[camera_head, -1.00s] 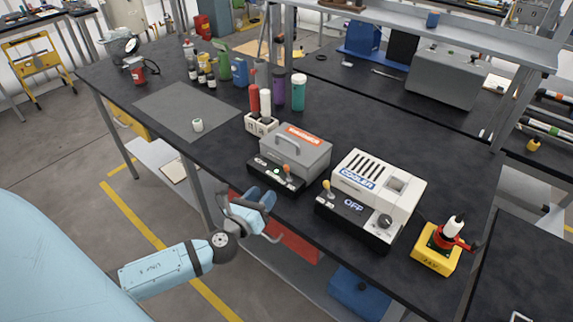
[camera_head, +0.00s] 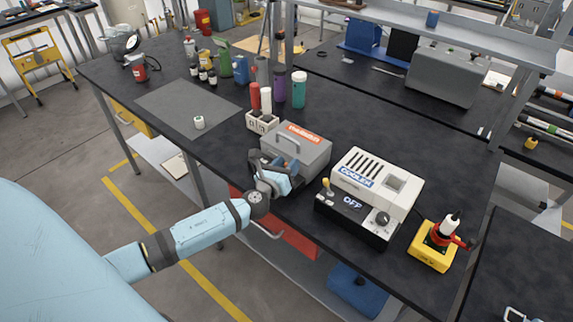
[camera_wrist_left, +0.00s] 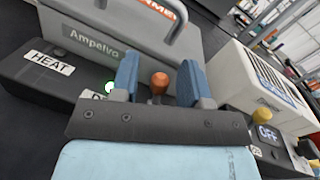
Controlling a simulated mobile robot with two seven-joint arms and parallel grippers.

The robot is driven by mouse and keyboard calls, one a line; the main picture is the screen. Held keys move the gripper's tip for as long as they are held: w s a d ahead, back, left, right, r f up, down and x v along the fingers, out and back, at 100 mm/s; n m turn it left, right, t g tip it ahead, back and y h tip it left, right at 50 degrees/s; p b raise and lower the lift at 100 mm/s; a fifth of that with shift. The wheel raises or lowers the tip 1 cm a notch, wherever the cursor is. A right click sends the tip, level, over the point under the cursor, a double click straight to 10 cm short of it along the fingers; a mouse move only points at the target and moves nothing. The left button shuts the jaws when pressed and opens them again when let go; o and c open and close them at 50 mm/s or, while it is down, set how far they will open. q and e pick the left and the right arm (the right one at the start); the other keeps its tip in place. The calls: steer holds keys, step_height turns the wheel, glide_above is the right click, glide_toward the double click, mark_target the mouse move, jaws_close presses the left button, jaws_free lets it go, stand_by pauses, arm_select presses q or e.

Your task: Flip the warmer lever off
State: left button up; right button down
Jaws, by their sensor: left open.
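The warmer (camera_head: 308,150) is a grey box with a lid handle and a red label, on the black bench. It also shows in the left wrist view (camera_wrist_left: 90,45). Its lever has an orange knob (camera_wrist_left: 160,80), which stands between my left fingers in the wrist view; I cannot tell whether they touch it. My left gripper (camera_head: 264,172) is open at the warmer's front panel, and its blue fingers show in the wrist view (camera_wrist_left: 159,80). A HEAT label (camera_wrist_left: 48,63) and a lit green-white lamp are on the panel; another label is partly hidden. My right gripper is not seen.
The white cooler (camera_head: 378,182), with a yellow-knobbed lever (camera_head: 326,183) and OFF display, stands just right of the warmer. A yellow box with a red-and-white device (camera_head: 433,250) is further right. Bottles stand behind the warmer. A grey mat (camera_head: 180,112) is mostly clear.

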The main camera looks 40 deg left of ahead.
arm_select(q)
steer(key=shift+c, duration=0.4)
jaws_close()
steer(key=shift+a+f+n, duration=0.2)
steer(key=shift+a+n, duration=0.15)
steer(key=shift+n, duration=0.75)
steer(key=shift+o, duration=0.4)
jaws_free()
